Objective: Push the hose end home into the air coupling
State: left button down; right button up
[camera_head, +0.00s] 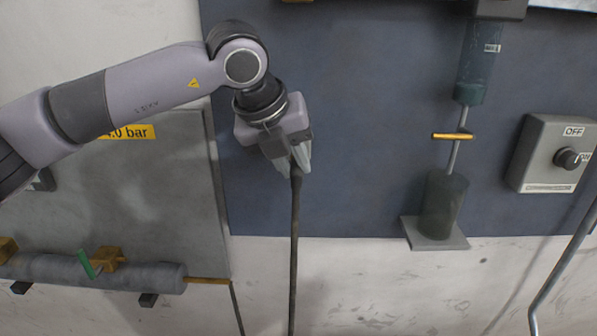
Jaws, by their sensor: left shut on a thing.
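My left gripper (300,170) is in the upper middle of the head view, pointing down. Its fingers are shut on the upper end of a dark hose (294,240), which hangs nearly straight down out of the bottom of the picture. The fingers cover the hose tip. I cannot make out the air coupling for certain; the gripper hides part of the blue panel behind it. My right gripper is not in view.
A grey pipe (150,277) with brass fittings and a green lever (86,263) runs at lower left. On the right are a cylinder (475,60) above a dark cup (443,205), and a switch box (550,152). The blue panel (370,120) between is clear.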

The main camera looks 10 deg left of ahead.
pick_arm(q)
jog(key=shift+s+d+f+b, duration=0.1)
jog(key=shift+s+d+b, duration=0.15)
jog(key=shift+s+b, duration=0.75)
jog(key=shift+s+d+f+b, duration=0.1)
jog(key=shift+s+d+b, duration=0.1)
jog(key=shift+s+b, duration=0.75)
jog(key=shift+s+r, duration=0.1)
jog(key=shift+s, duration=0.3)
jog(key=shift+s+d, duration=0.1)
jog(key=shift+s, duration=0.05)
jog(key=s+r+p, duration=0.2)
jog(key=r+p, duration=0.1)
jog(key=r, duration=0.5)
jog(key=s+d+r+p, duration=0.1)
jog(key=s+r+p, duration=0.1)
jog(key=r, duration=0.7)
jog(key=s+r+p, duration=0.2)
jog(key=r+p, duration=0.3)
jog(key=r, duration=0.4)
jog(key=shift+s+d+r, duration=0.15)
jog(key=shift+s+r, duration=0.1)
send_over(295, 186)
jog(key=s, duration=0.2)
jog(key=shift+s+r+g, duration=0.15)
jog(key=shift+s+g, duration=0.05)
jog(key=shift+g, duration=0.2)
